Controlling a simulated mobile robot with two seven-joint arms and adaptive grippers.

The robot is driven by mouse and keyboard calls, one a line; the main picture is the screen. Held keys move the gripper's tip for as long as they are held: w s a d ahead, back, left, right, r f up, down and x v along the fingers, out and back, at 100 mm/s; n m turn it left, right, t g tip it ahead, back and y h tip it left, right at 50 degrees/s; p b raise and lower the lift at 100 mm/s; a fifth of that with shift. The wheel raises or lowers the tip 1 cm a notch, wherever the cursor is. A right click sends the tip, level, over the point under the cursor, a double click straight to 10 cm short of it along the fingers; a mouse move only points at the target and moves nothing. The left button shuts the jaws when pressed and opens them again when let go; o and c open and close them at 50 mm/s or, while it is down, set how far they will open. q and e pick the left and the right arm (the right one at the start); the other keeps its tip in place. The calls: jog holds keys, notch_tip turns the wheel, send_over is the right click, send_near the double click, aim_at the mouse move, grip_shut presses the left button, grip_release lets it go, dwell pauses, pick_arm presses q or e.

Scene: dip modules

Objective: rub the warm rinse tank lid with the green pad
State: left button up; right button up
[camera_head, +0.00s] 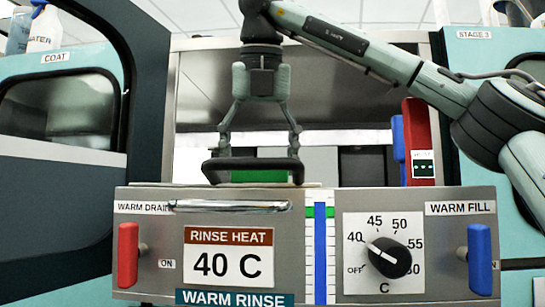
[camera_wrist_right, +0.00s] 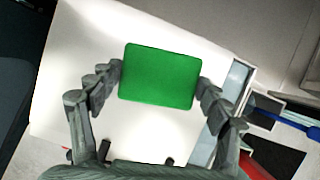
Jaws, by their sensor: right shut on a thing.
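My right gripper (camera_head: 258,148) reaches down from above, behind the control panel. Its fingers are shut on the green pad (camera_head: 258,176), gripping it by two opposite sides. In the right wrist view the green pad (camera_wrist_right: 158,76) lies flat between the fingertips of the right gripper (camera_wrist_right: 160,82), over the pale tank lid (camera_wrist_right: 80,50). The black lid handle (camera_head: 253,162) stands in front of the pad in the head view and hides part of it. I cannot tell whether the pad touches the lid. My left gripper is not in view.
The front panel carries a red drain lever (camera_head: 128,255), a rinse heat sign (camera_head: 228,257), a black dial (camera_head: 390,258) and a blue fill lever (camera_head: 480,258). A red block (camera_head: 420,140) stands behind at the right. The COAT unit (camera_head: 60,130) is at the left.

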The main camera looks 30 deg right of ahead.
jog(key=shift+w+a+f, duration=0.15)
jog(key=shift+w+a, duration=0.1)
jog(key=shift+a, duration=0.15)
jog(key=shift+w+a+p, duration=0.4)
jog(key=shift+a+p, duration=0.05)
jog(key=shift+a, duration=0.15)
jog(key=shift+w+a+p, duration=0.4)
jog(key=shift+a, duration=0.2)
jog(key=shift+w+a, duration=0.25)
jog(key=shift+a, duration=0.05)
jog(key=shift+w+a+r+p, duration=0.2)
jog(key=shift+w+a+p, duration=0.15)
jog(key=shift+a+p, duration=0.2)
jog(key=shift+w+a, duration=0.65)
jog(key=shift+a, duration=0.25)
jog(key=shift+c, duration=0.2)
jog(key=shift+o, duration=0.2)
jog(key=shift+r, duration=0.1)
jog(key=shift+r, duration=2.95)
jog(key=shift+c, duration=0.2)
jog(key=shift+o, duration=0.2)
